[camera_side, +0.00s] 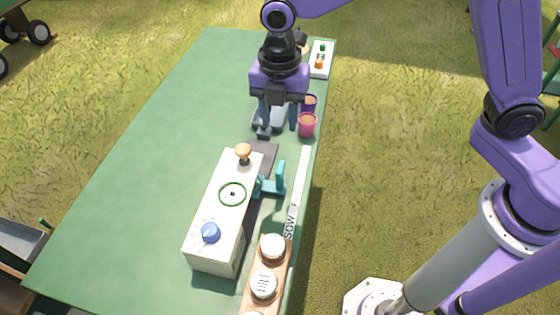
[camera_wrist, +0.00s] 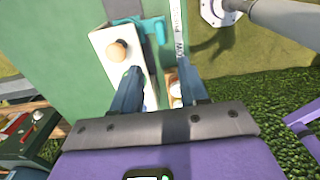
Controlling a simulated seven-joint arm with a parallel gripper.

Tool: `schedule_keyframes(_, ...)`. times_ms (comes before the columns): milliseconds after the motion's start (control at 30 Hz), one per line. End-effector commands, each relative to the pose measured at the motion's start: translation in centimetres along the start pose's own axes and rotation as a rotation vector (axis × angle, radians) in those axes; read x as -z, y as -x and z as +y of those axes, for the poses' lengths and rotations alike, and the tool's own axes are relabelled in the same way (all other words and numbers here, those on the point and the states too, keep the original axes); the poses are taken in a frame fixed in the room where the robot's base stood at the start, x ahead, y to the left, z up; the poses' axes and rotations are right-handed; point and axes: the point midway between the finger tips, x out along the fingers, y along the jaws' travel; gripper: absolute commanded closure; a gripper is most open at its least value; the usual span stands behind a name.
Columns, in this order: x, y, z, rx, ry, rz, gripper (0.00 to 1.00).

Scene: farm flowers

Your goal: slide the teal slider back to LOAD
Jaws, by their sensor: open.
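The teal slider (camera_side: 280,178) is on the right side of a white box (camera_side: 213,240), with an upright tab. In the wrist view the slider (camera_wrist: 154,28) shows ahead of my fingertips, by the box's side. My gripper (camera_side: 279,131) is open and empty, pointing down above the table just past the box's far end, apart from the slider. In the wrist view my gripper (camera_wrist: 160,70) has its fingers spread. A white label strip (camera_side: 301,178) lies right of the slider. It reads SOW near the front; I cannot read a LOAD mark.
Pink (camera_side: 307,126) and purple cups stand close to my gripper. A wooden tray (camera_side: 258,290) with white-topped jars is in front. The green table's left (camera_side: 140,160) is clear.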

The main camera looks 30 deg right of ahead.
Motion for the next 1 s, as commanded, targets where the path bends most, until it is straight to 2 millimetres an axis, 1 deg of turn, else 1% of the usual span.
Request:
schedule_keyframes(33,-0.1,-1.1,-0.1,0.006,-0.002,0.000,0.56)
schedule_keyframes(100,0.0,-2.4,-0.1,0.006,-0.001,0.000,0.56)
schedule_keyframes(500,-0.1,-9.9,-0.1,0.005,-0.002,0.000,0.56)
schedule_keyframes(600,0.0,-11.5,-0.1,0.004,-0.002,0.000,0.56)
schedule_keyframes(700,0.0,-12.8,-0.1,0.003,-0.003,0.000,0.56)
schedule_keyframes(800,0.0,-13.7,-0.1,0.001,-0.003,0.000,0.56)
schedule_keyframes(1000,0.0,-14.4,-0.1,0.000,-0.002,0.000,0.56)
